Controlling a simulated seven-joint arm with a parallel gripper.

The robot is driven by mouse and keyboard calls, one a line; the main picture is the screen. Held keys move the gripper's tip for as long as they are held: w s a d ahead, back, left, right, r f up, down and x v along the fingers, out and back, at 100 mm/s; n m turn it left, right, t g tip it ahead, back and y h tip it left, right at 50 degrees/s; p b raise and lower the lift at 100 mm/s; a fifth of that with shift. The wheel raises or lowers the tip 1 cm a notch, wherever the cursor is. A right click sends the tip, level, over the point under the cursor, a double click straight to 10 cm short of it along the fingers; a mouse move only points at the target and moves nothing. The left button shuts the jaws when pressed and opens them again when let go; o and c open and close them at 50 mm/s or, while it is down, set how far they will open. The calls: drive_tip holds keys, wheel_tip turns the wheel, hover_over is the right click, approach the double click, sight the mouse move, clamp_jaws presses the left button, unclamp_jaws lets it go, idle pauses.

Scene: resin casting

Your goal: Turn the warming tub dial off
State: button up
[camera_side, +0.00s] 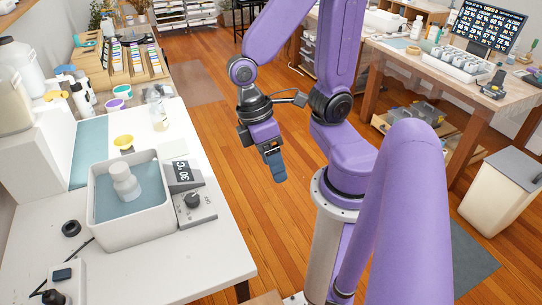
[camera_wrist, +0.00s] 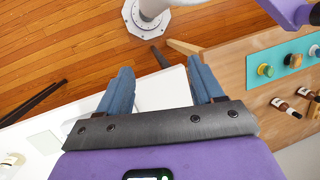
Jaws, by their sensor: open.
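The warming tub (camera_side: 131,222) is a white rectangular basin of blue water on the white table at the left of the side view. A white bottle (camera_side: 124,181) stands in the water. The dial (camera_side: 193,200) is a dark round knob on a grey control box beside the tub's right side. A display (camera_side: 184,175) reading about 30 °C stands just behind it. My gripper (camera_side: 277,170) hangs in the air to the right of the table, apart from the dial. In the wrist view my gripper (camera_wrist: 158,92) has two blue fingers spread wide with nothing between them. The dial is not seen there.
A power strip with a plug (camera_side: 62,280) and a dark ring (camera_side: 71,228) lie left of the tub. A yellow cup (camera_side: 123,142) and a clear bottle (camera_side: 160,118) stand behind it. The white table (camera_side: 215,262) is bare in front and to the right of the control box.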

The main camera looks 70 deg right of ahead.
drive_tip(key=shift+a+r+n+t, duration=0.3)
drive_tip(key=shift+r+n+t, duration=0.5)
drive_tip(key=shift+n, duration=0.5)
drive_tip(key=shift+w+f, duration=0.1)
drive_tip(key=n+t, duration=0.2)
drive_tip(key=n, duration=0.5)
hover_over(191, 197)
drive_tip(key=f, duration=0.2)
drive_tip(key=shift+n, duration=0.3)
wheel_tip(191, 197, down, 17)
drive_tip(key=c, duration=1.1)
